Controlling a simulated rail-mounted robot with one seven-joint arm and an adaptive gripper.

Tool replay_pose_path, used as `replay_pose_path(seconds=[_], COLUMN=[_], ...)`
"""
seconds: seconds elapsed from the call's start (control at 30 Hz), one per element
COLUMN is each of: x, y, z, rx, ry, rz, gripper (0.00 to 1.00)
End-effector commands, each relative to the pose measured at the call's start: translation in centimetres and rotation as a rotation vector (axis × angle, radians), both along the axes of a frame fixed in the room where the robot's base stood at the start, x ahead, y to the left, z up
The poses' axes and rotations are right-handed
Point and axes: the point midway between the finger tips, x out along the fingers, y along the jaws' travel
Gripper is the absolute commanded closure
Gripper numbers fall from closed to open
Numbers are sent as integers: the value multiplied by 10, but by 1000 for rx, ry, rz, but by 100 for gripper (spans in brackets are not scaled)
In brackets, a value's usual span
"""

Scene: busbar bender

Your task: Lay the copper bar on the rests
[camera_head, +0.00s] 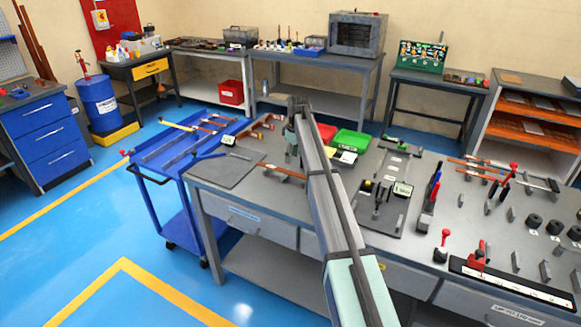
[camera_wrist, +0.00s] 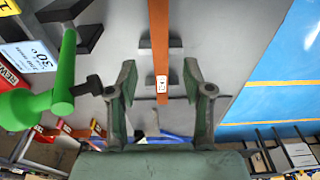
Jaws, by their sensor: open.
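The copper bar (camera_head: 285,172) lies near the front edge of the workbench, left of my arm in the head view. In the wrist view the copper bar (camera_wrist: 158,28) runs up the picture, with a small white label near its lower end. Two dark rests (camera_wrist: 160,46) show beneath or beside the bar; I cannot tell whether the bar touches both. My gripper (camera_wrist: 159,73) is open, one finger on each side of the bar's labelled end, with clear gaps. In the head view my arm hides part of the bench, and the fingertips are hard to make out.
A grey mat (camera_head: 228,169) lies left of the bar. A bending tool (camera_head: 378,196) and a red-handled clamp (camera_head: 477,258) stand to the right. A green handle (camera_wrist: 62,75) is close to my left finger. A blue cart (camera_head: 150,160) adjoins the bench.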

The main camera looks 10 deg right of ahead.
Motion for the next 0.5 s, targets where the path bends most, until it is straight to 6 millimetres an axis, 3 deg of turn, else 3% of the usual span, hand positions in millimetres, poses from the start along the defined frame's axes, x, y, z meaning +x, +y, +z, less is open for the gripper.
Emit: replay_pose_path(seconds=[0.2,0.5], x=[-2,-5], y=[-4,-6], z=[40,64], rx=[0,1], ry=[-1,1], rz=[0,0], gripper=[49,49])
